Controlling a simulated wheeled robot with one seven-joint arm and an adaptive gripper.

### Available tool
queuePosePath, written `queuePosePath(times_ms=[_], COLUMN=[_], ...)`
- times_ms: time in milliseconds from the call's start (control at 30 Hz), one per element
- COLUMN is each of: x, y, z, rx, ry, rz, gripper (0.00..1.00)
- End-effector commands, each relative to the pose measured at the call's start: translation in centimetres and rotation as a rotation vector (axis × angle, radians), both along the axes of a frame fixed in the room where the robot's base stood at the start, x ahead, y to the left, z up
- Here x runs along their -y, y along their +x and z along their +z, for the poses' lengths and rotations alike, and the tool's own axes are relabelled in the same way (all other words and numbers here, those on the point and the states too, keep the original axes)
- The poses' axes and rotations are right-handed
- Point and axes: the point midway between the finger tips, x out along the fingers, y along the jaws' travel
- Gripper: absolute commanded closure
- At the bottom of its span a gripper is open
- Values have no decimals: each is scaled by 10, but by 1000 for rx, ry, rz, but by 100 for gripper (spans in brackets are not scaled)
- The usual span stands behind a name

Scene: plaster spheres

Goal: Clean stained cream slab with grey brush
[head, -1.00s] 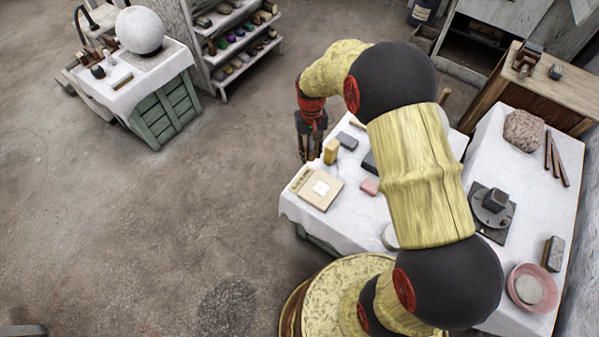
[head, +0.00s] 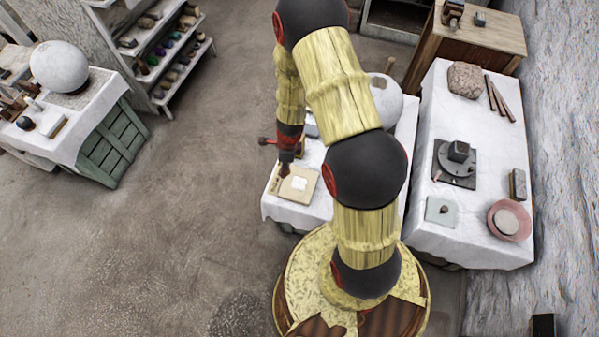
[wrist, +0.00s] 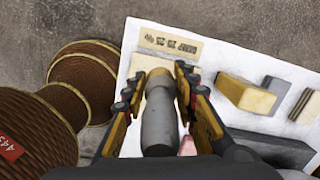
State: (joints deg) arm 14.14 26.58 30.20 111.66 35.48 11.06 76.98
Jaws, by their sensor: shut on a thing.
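The cream slab (head: 308,176) lies flat near the left end of the white-covered table. It has a paler patch in its middle and small dark marks along its left edge. In the wrist view the slab (wrist: 190,45) shows a row of dark marks; its nearer part is hidden by my gripper. My gripper (head: 285,174) points down over the slab's upper left part. In the wrist view my gripper (wrist: 160,78) is shut on the grey brush (wrist: 158,122), whose rounded grey body lies between the fingers. I cannot tell whether the brush touches the slab.
In the wrist view a yellow block (wrist: 246,94), grey blocks (wrist: 303,104) and a pink block (wrist: 187,147) stand beside the slab. A white sphere (head: 388,100) is partly behind my arm. The right table holds a turntable (head: 455,165) and pink bowl (head: 510,220).

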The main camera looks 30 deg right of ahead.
Motion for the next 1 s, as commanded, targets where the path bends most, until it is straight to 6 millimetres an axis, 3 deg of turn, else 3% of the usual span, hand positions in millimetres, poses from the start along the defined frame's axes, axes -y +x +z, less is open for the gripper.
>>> queuePosePath(times_ms=[433,733,1000], x=[35,38,38], y=[-41,-46,-46], z=[-15,-26,-49], rx=[1,2,1], ry=[0,-1,0], rz=[-434,-481,-479], gripper=[97,97,97])
